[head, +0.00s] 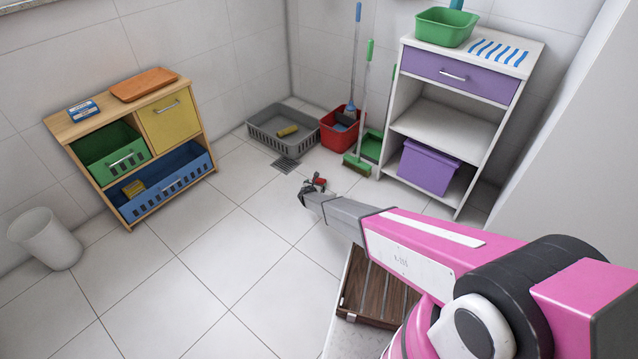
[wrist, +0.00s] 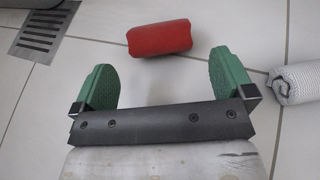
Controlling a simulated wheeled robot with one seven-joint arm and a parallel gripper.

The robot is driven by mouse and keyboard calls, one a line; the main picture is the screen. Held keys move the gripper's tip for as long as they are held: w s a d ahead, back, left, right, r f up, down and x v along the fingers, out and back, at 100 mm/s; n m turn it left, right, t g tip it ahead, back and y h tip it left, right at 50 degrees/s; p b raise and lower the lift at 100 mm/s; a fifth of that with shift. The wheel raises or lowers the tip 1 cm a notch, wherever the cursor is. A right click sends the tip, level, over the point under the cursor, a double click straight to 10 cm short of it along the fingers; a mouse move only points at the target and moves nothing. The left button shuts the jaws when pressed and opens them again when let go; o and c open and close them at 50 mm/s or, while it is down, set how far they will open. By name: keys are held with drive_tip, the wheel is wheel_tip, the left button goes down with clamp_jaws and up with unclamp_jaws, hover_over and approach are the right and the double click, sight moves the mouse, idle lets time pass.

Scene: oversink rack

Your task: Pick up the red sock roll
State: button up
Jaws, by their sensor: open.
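The red sock roll (wrist: 160,38) lies on the tiled floor in the wrist view, just beyond my fingertips and between their lines. In the head view a small bit of red at my gripper's tip appears to be the red sock roll (head: 320,182), partly hidden by the gripper. My gripper (wrist: 165,82) is open, with one green-padded finger on each side and nothing between them. In the head view my gripper (head: 310,188) is low over the floor.
A white roll (wrist: 295,82) lies right of my right finger. A floor drain (wrist: 40,35) is at upper left. A grey crate (head: 265,130), red bucket (head: 335,132) and purple box (head: 428,168) stand beyond.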

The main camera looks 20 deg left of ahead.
sight(318, 181)
drive_tip(key=x, duration=0.5)
drive_tip(key=shift+a, duration=0.1)
drive_tip(key=c, duration=0.8)
drive_tip(key=shift+o, duration=0.2)
